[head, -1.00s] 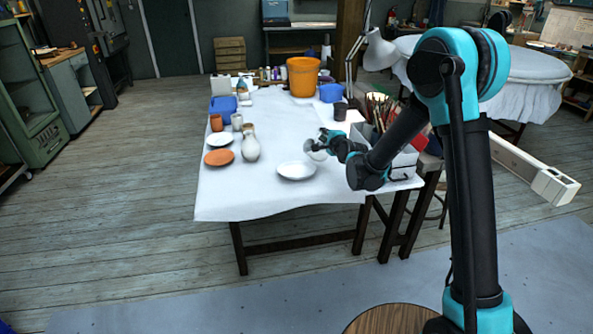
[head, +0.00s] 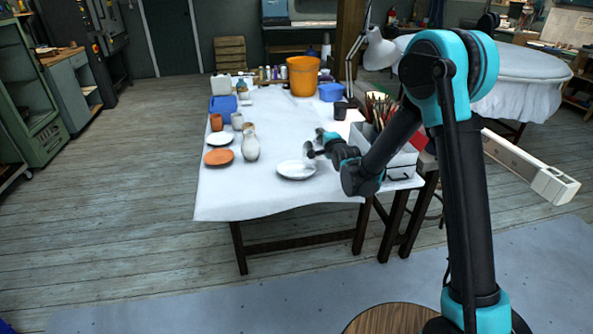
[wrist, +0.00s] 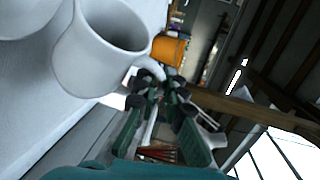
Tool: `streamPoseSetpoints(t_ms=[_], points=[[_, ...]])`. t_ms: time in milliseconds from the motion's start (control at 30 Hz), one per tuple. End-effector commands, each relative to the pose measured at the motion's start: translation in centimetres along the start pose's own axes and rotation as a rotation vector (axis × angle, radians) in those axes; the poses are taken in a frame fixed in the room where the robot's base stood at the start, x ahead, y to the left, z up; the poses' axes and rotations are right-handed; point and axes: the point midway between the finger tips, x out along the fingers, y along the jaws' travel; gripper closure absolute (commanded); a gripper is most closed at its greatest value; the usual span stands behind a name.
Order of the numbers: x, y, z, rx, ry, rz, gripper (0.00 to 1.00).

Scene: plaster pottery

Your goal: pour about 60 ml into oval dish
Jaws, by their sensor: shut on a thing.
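A white mug (wrist: 75,65) fills the upper left of the wrist view. Its handle lies at my gripper (wrist: 160,88), which is shut on it. The mug looks tilted in that rolled view, and I cannot see any liquid in it. In the head view my gripper (head: 318,145) is above the far right side of a white dish (head: 297,172), likely the oval dish, near the front of the table; the mug is too small there to make out clearly. Part of a white rounded thing (wrist: 22,22) shows at the wrist view's left corner.
A pale vase (head: 250,148), a terracotta plate (head: 219,157), a white plate (head: 220,139) and small cups (head: 237,121) stand left of the dish. A grey box (head: 398,160) with brushes is at right. An orange bucket (head: 303,76) stands at the back. The front cloth (head: 250,198) is clear.

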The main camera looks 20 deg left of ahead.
Motion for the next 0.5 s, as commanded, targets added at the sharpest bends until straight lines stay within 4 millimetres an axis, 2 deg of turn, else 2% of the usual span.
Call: streamPoseSetpoints(t_ms=[500], points=[[-0.10,0.08,0.39,-0.056,0.010,-0.017,1.00]])
